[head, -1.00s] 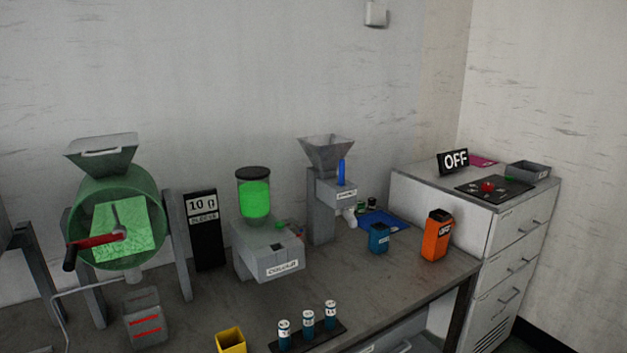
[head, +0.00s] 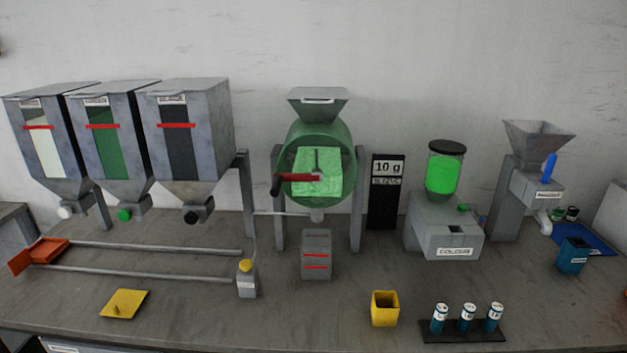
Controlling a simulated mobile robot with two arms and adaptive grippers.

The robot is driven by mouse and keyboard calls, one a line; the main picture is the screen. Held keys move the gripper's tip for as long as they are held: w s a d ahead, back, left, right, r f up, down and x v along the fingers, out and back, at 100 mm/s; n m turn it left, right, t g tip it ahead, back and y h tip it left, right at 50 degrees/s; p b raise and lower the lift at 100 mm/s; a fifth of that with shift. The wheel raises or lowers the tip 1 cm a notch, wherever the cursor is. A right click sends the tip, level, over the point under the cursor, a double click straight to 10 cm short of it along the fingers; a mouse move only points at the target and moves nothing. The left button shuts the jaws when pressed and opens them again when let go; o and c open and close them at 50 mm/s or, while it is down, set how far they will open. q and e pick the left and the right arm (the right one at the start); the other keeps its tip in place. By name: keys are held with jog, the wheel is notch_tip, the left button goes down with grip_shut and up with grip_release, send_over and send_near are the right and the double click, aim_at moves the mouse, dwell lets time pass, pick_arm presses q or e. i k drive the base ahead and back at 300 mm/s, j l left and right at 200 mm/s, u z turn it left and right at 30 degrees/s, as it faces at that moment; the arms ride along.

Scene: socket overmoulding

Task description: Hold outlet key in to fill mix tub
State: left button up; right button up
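A small grey box with a yellow button on top (head: 246,278) stands on the bench, its label too small to read; it appears to be the outlet key. A thin pipe rises from it towards the green mixing drum (head: 345,150). The drum has a red crank, a funnel above, and green granules behind its clear wall. A grey tub with two red lines (head: 316,256) stands under the drum's short spout (head: 317,215); its inside is not clearly visible. It appears to be the mix tub. Neither of my grippers is in view.
Three grey hoppers (head: 190,135) stand at the left, above two rails with an orange scoop (head: 38,254). A yellow plate (head: 124,304), yellow cup (head: 385,308) and rack of vials (head: 465,331) lie in front. The display (head: 388,170) reads 10 g. A colour feeder (head: 445,240) stands right.

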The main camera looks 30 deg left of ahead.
aim_at(245, 265)
jog(key=u, duration=1.5)
